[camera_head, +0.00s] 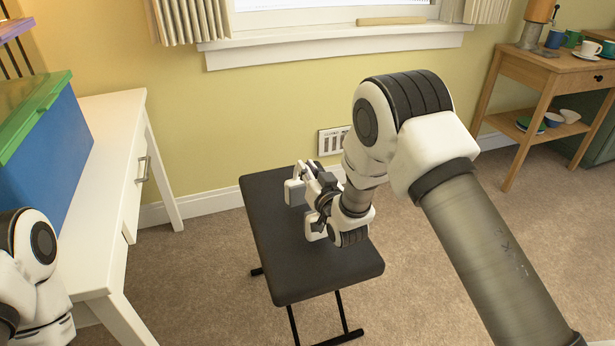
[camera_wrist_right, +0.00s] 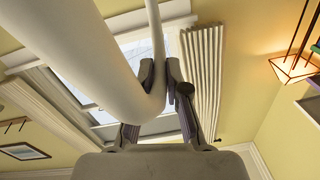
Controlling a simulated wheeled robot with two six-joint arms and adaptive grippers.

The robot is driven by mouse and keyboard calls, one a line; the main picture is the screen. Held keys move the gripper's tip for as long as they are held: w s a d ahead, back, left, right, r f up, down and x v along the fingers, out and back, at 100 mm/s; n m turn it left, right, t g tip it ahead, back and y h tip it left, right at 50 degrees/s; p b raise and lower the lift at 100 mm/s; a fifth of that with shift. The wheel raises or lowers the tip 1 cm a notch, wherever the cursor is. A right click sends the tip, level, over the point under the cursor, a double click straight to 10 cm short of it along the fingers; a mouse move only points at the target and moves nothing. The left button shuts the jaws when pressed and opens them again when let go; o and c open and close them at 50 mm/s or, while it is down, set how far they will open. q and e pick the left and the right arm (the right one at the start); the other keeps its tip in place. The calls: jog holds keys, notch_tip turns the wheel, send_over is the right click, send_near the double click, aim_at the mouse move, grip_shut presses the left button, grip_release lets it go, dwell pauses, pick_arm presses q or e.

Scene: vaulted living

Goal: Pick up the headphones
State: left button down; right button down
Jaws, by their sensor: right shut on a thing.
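In the right wrist view a smooth white curved band, part of the headphones (camera_wrist_right: 100,50), passes between the dark fingers of my right gripper (camera_wrist_right: 161,85). The fingers are shut on it. The band fills the upper left and bends up near the fingertips. In the head view my right gripper (camera_head: 316,188) is above the black bench, with pale pieces of the headphones (camera_head: 295,191) showing beside its fingers. Much of the headphones is hidden behind my gripper and wrist. Whether they touch the bench is hard to tell. My left gripper is out of view.
The padded black bench (camera_head: 340,272) stands on carpet. A white desk (camera_head: 115,115) with a blue, green-lidded box (camera_head: 45,140) is at left. A wooden side table (camera_head: 545,80) with cups is at right. A wall with a window (camera_head: 330,20) is behind. Carpet around the bench is clear.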

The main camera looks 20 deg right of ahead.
jog(key=s+r+p, duration=0.2)
jog(key=s, duration=1.4)
jog(key=shift+d+r, duration=0.2)
jog(key=shift+r, duration=0.05)
